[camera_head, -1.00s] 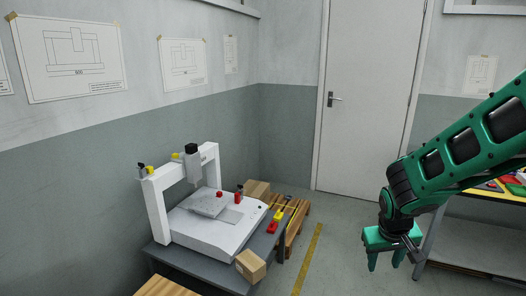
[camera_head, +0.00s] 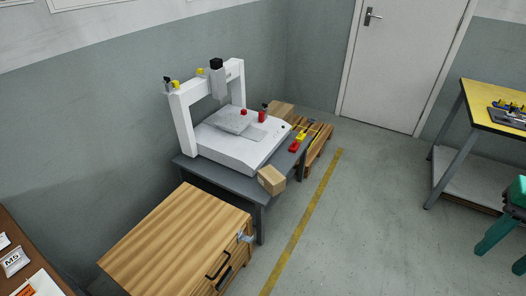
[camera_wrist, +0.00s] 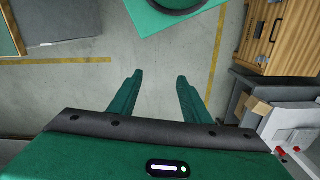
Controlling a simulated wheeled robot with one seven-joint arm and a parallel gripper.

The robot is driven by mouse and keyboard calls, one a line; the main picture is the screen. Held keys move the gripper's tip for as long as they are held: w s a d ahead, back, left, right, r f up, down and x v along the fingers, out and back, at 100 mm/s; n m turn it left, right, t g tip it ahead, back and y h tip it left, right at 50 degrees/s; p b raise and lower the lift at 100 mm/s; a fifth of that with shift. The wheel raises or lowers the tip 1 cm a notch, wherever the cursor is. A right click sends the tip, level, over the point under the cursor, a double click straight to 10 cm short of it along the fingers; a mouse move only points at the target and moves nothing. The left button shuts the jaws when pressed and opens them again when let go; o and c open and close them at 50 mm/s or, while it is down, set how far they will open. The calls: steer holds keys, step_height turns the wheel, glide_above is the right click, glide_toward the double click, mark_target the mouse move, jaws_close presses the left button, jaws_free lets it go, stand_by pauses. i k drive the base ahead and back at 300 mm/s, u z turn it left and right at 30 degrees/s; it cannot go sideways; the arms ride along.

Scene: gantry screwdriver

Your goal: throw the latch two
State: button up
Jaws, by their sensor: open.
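A white gantry screwdriver machine (camera_head: 235,150) stands on a grey table against the wall. It has a grey spindle head (camera_head: 217,80), and red knobs (camera_head: 262,116) show on its bed. Small black and yellow parts (camera_head: 172,84) sit at the left end of its beam. A small metal fitting (camera_head: 245,237) shows on the front of the wooden cabinet; it is too small to make out. I cannot tell which part is latch two. My green gripper (camera_head: 503,252) is at the right edge, far from the machine. In the wrist view its fingers (camera_wrist: 159,85) are apart and empty above the floor.
The wooden cabinet (camera_head: 170,235) with black handles stands in front of the machine's table. A cardboard box (camera_head: 271,179) sits at the table's corner. A yellow-topped workbench (camera_head: 492,100) is at the right. The floor between, with a yellow line (camera_head: 310,215), is clear.

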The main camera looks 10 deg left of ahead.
mark_target(244, 238)
steer(key=u, duration=2.15)
steer(key=i, duration=0.55)
